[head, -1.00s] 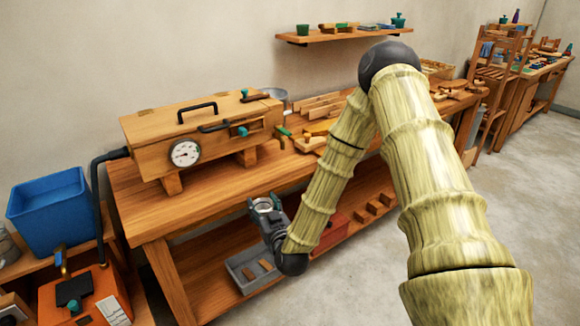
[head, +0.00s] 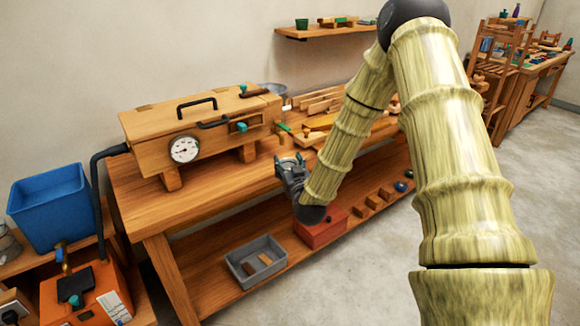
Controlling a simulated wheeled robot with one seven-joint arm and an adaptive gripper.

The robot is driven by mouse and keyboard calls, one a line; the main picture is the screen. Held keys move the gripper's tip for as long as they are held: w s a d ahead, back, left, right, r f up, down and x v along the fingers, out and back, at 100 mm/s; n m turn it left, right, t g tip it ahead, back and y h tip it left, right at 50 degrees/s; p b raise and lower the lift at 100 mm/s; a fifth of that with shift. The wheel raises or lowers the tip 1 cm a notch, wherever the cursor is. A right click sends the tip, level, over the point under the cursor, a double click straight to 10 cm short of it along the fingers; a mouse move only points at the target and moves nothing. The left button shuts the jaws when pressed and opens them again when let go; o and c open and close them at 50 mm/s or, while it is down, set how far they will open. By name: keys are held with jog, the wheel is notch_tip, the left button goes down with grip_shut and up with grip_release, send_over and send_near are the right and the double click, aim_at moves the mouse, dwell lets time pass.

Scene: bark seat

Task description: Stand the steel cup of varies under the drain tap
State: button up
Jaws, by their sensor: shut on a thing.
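My gripper (head: 290,161) is in front of the workbench's front edge, at about the height of the bench top. It is shut on the steel cup, which is mostly hidden by the fingers and hard to make out. The long wooden box (head: 205,133) with a dial stands on the bench, behind and to the left of the gripper. A small teal-green fitting (head: 283,127) shows by the box's right end, above the gripper; I cannot tell whether it is the drain tap. The gripper is apart from the box.
The workbench (head: 190,205) has bare top in front of the box. A grey tray (head: 240,272) and a red box (head: 320,230) are on its lower shelf. An orange unit (head: 95,290) and a blue bin (head: 50,210) stand at left. Wood pieces lie on the bench behind my arm.

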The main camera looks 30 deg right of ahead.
aim_at(288, 167)
jog(key=shift+w+d+f+b, duration=0.35)
jog(key=shift+w+f, duration=0.2)
jog(key=shift+w, duration=0.2)
jog(key=shift+w+d+f+b, duration=0.35)
jog(key=shift+w+f, duration=0.15)
jog(key=shift+w, duration=0.3)
jog(key=shift+w+d+f+b, duration=0.25)
jog(key=shift+w+f+b, duration=0.1)
jog(key=shift+w+f, duration=0.3)
jog(key=shift+d+b+x, duration=0.2)
jog(key=shift+b+x, duration=0.4)
jog(key=shift+x, duration=1.85)
jog(key=shift+d+b+x, duration=0.2)
jog(key=shift+b+x, duration=0.4)
jog(key=shift+x, duration=1.85)
jog(key=shift+s, duration=0.1)
jog(key=shift+f, duration=0.25)
jog(key=o, duration=1.1)
jog(key=shift+r, duration=0.1)
jog(key=v, duration=1.2)
